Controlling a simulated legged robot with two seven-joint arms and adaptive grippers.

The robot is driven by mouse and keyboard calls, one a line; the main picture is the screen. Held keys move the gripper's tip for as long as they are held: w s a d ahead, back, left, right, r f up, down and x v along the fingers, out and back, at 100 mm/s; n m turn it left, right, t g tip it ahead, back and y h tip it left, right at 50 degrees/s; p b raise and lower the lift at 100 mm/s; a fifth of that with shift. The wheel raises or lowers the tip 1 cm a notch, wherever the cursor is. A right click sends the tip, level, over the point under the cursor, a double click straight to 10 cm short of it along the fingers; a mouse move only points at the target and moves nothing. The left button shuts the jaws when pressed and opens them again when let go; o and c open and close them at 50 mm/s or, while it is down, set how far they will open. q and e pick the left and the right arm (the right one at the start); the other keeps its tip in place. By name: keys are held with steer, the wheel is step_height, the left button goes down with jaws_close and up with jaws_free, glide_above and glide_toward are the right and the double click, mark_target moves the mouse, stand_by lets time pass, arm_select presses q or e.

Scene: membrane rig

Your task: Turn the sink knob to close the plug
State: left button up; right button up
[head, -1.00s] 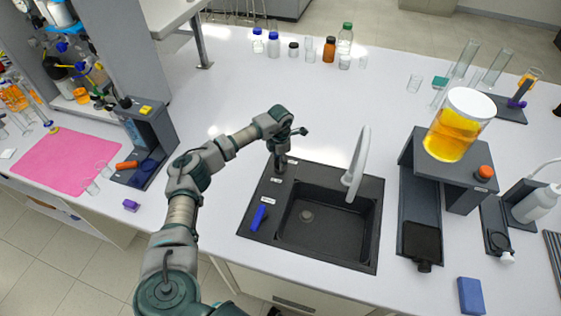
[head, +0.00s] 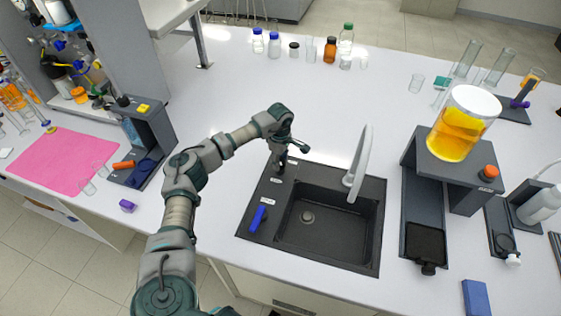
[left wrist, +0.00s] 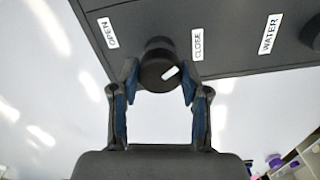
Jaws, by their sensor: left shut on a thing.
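The sink knob (left wrist: 157,65) is a dark round knob with a white mark on top, on the black sink panel (left wrist: 235,40). In the left wrist view it sits between the two fingertips of my left gripper (left wrist: 160,82), which is shut on it. The white mark lies toward the lower right of the knob, on the CLOSE label's side. OPEN (left wrist: 109,33) and CLOSE (left wrist: 198,44) labels flank the knob. In the head view my left gripper (head: 279,165) points down at the panel's back left corner and hides the knob. The drain (head: 307,217) lies in the basin.
A blue lever (head: 258,218) stands at the panel's front left, beside a label. The grey faucet (head: 359,165) rises behind the basin, right of my gripper. A dark stand with a yellow-filled vessel (head: 462,125) is further right.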

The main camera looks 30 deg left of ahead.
arm_select(q)
steer(key=m+b, duration=0.1)
steer(key=m, duration=0.3)
steer(key=shift+m, duration=1.2)
arm_select(e)
steer(key=w, duration=0.2)
steer(key=shift+w+a+r, duration=0.25)
steer(key=shift+w+r, duration=0.1)
steer(key=shift+r, duration=0.05)
steer(key=shift+w+r, duration=0.15)
steer(key=shift+w, duration=0.3)
